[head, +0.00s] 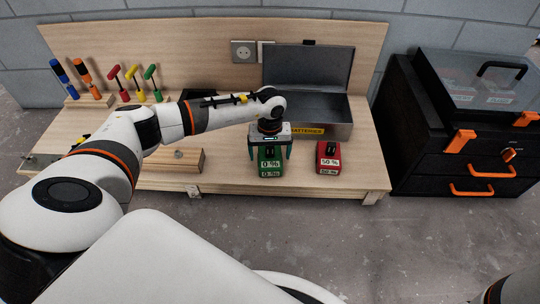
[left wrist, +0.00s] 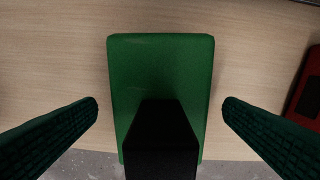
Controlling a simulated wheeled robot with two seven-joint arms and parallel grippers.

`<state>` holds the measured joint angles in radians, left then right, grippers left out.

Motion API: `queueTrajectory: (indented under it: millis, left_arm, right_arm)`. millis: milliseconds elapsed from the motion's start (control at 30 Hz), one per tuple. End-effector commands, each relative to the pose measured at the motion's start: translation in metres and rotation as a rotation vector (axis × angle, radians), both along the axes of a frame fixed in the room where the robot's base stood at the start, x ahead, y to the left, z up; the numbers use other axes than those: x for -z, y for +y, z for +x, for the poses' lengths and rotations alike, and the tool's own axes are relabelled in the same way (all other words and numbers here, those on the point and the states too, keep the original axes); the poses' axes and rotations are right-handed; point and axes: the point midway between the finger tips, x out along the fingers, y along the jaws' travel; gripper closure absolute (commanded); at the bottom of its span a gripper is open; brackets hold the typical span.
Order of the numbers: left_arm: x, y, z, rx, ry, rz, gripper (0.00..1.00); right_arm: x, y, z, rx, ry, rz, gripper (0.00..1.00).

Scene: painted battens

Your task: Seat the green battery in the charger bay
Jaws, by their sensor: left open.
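The green battery (head: 270,164) stands on the wooden bench near its front edge, with a black handle on top and a label reading 0 %. My left gripper (head: 270,149) is directly above it, pointing down, with a finger on either side. In the left wrist view the green battery (left wrist: 160,75) and its black handle (left wrist: 162,140) lie between the two open fingers (left wrist: 160,108), with gaps on both sides. A red battery (head: 328,158) labelled 50 % stands to the right. I cannot make out the charger bay for certain. My right gripper is not in view.
An open grey metal box (head: 325,110) marked BATTERIES stands behind the batteries. A black cabinet (head: 470,150) with orange handles and a clear-lidded top is at the right. Screwdrivers and coloured T-handle tools (head: 135,85) stand at the back left. A wooden block (head: 180,160) lies left of the green battery.

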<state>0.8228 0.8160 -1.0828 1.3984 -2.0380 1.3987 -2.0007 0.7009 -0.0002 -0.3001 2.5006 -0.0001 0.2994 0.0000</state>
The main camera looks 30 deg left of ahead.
Motion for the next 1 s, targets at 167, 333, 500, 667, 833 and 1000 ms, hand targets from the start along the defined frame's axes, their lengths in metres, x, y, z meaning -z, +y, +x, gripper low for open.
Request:
queueTrajectory:
  millis: [167, 333, 500, 667, 833, 1000]
  left_arm:
    - [0.001, 0.0, 0.0, 0.0, -0.001, 0.0, 0.09]
    - [0.001, 0.0, 0.0, 0.0, -0.001, -0.001, 0.27]
    - [0.001, 0.0, 0.0, 0.0, -0.001, -0.001, 0.55]
    - [0.0, 0.0, 0.001, 0.0, -0.003, -0.002, 0.72]
    - [-0.002, 0.0, 0.001, 0.0, -0.003, -0.002, 0.72]
    - [-0.022, 0.0, 0.001, 0.0, -0.005, -0.001, 0.72]
  right_arm:
    - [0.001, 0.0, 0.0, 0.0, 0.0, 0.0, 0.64]
    - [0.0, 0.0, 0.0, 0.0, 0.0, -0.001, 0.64]
    - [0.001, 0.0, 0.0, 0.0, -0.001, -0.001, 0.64]
    - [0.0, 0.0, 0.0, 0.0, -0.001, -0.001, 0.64]
    - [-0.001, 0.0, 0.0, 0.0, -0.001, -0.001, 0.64]
    - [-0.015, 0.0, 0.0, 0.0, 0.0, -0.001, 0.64]
